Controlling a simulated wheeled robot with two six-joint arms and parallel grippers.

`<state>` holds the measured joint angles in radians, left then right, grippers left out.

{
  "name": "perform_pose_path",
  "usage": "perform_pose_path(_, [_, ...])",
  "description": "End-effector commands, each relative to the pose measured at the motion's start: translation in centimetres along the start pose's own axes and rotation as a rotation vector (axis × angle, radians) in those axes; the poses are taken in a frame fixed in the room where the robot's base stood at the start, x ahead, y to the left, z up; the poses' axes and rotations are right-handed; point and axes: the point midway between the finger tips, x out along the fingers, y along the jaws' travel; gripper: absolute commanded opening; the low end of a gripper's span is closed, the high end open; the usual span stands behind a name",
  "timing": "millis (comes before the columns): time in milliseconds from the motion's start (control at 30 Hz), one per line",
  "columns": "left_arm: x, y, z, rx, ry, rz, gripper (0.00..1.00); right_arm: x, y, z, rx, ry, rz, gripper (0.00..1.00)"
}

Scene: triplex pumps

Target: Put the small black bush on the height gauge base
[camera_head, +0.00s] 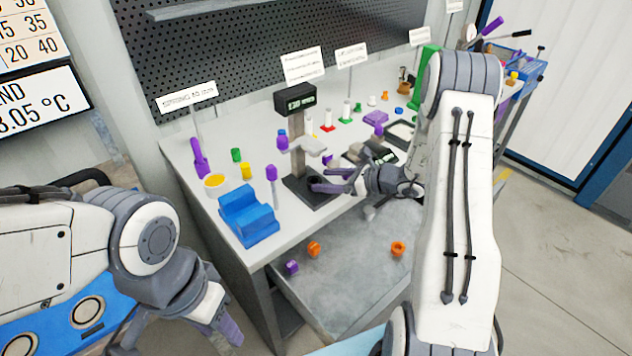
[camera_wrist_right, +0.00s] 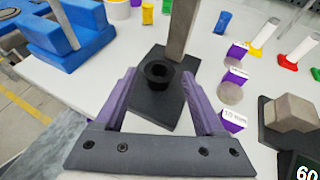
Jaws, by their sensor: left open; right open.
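The small black bush (camera_wrist_right: 158,73) is a short dark ring with a hole. In the right wrist view it appears to sit on the black height gauge base (camera_wrist_right: 150,105), just in front of the gauge's grey column (camera_wrist_right: 183,28). My right gripper (camera_wrist_right: 160,85) is open, its purple fingers on either side of the bush with gaps between. In the head view my right gripper (camera_head: 330,181) is over the base (camera_head: 309,197), below the gauge's display (camera_head: 295,99); I cannot make out the bush there. My left gripper (camera_head: 185,335) is open and empty at the lower left, away from the table.
A blue V-shaped block (camera_head: 247,215) stands left of the gauge. Orange and purple pieces (camera_head: 398,248) lie on the lower grey surface.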

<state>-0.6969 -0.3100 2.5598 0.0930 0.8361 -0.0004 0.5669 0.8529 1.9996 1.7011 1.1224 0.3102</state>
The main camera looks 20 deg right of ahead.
Motion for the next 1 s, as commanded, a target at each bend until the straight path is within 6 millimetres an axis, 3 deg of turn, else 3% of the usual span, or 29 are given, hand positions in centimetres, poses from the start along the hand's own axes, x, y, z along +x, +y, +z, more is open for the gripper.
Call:
perform_pose_path(100, [0.7,-0.1,0.1,0.0,0.0,0.0,0.46,-2.9,-0.1,-0.1,0.001,-0.001,-0.005,0.71])
perform_pose_path(333, [1.1,-0.1,0.1,0.0,0.0,0.0,0.46,-6.7,-0.1,-0.1,0.0,-0.001,-0.003,0.71])
perform_pose_path(533, [1.1,-0.1,0.1,0.0,0.0,0.0,0.46,-8.0,0.0,0.0,0.001,0.0,0.0,0.71])
perform_pose_path(667, [1.1,-0.1,0.1,0.0,0.0,0.0,0.46,-7.2,1.4,0.8,-0.042,0.014,0.047,0.71])
perform_pose_path(767, [1.1,-0.1,0.1,0.0,0.0,0.0,0.46,-5.1,5.7,2.9,-0.178,0.058,0.192,0.71])
perform_pose_path(867, [1.1,-0.1,0.1,0.0,0.0,0.0,0.46,-3.1,13.6,5.3,-0.436,0.124,0.442,0.71])
perform_pose_path(900, [1.1,-0.1,0.1,0.0,0.0,0.0,0.46,-2.9,17.1,6.0,-0.562,0.149,0.553,0.71])
perform_pose_path(1000, [1.1,-0.1,0.1,0.0,0.0,0.0,0.46,-3.8,25.0,6.7,-0.899,0.194,0.824,0.71])
